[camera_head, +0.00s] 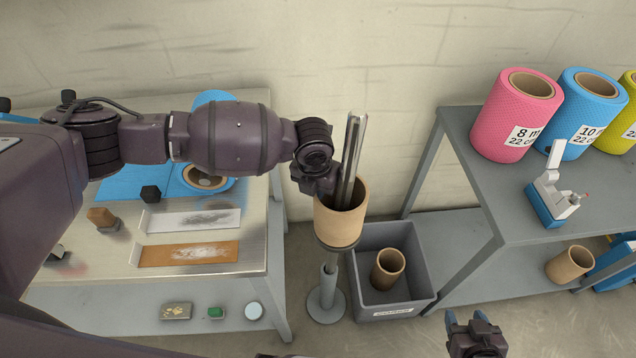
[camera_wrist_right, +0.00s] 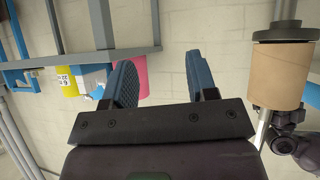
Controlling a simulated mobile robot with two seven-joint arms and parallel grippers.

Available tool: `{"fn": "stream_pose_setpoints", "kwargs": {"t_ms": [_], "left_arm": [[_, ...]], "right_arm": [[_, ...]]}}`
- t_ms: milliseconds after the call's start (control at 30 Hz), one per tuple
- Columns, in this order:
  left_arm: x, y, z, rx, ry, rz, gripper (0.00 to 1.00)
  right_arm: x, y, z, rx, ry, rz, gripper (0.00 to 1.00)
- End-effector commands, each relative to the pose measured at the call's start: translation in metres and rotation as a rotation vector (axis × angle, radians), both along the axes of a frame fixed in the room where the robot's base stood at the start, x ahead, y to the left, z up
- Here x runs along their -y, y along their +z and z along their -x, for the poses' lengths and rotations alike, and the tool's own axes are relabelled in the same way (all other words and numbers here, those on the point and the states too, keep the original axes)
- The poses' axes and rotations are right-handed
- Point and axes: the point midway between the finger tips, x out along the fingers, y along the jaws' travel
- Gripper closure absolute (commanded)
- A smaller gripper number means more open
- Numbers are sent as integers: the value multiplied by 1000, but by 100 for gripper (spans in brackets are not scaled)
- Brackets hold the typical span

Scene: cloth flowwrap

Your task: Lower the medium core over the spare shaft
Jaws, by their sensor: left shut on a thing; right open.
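The medium core (camera_head: 340,225), a brown cardboard tube, is upright around the spare shaft (camera_head: 353,150), whose bright metal upper part rises out of the core's mouth. My left gripper (camera_head: 324,190) is shut on the core's upper rim. In the right wrist view, which looks upside down, the core (camera_wrist_right: 280,76) lies against or very close to the shaft stand's grey disc (camera_wrist_right: 287,32); I cannot tell if they touch. The stand's round foot (camera_head: 326,304) is on the floor. My right gripper (camera_head: 475,322) is open and empty, also in its wrist view (camera_wrist_right: 162,85).
A grey bin (camera_head: 408,240) with another core (camera_head: 388,268) stands beside the stand. A shelf (camera_head: 470,160) at right carries pink (camera_head: 500,120) and blue (camera_head: 580,105) rolls and a blue-white device (camera_head: 550,195). A workbench (camera_head: 240,250) is at left.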

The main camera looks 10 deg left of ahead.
Motion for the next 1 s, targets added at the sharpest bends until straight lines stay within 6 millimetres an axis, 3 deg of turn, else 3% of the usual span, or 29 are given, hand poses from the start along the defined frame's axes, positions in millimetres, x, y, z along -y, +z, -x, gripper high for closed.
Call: {"fn": "stream_pose_setpoints", "kwargs": {"t_ms": [33,100,233,633,767,833,1000], "left_arm": [[0,-4,0,-1,0,1,100],[0,-2,0,1,0,1,83],[0,-1,0,1,0,1,64],[0,-2,0,-1,0,0,64],[0,-2,0,-1,0,1,64],[0,16,1,2,-1,3,64],[-2,51,5,3,-1,2,64]], "right_arm": [[0,-3,1,-3,0,0,47],[0,-2,0,-2,0,0,47],[0,-1,0,-1,0,0,47],[0,0,0,-1,0,0,47],[-1,10,-5,16,2,0,47],[-2,23,-13,40,6,-1,47],[-4,32,-23,61,11,-1,47]]}}
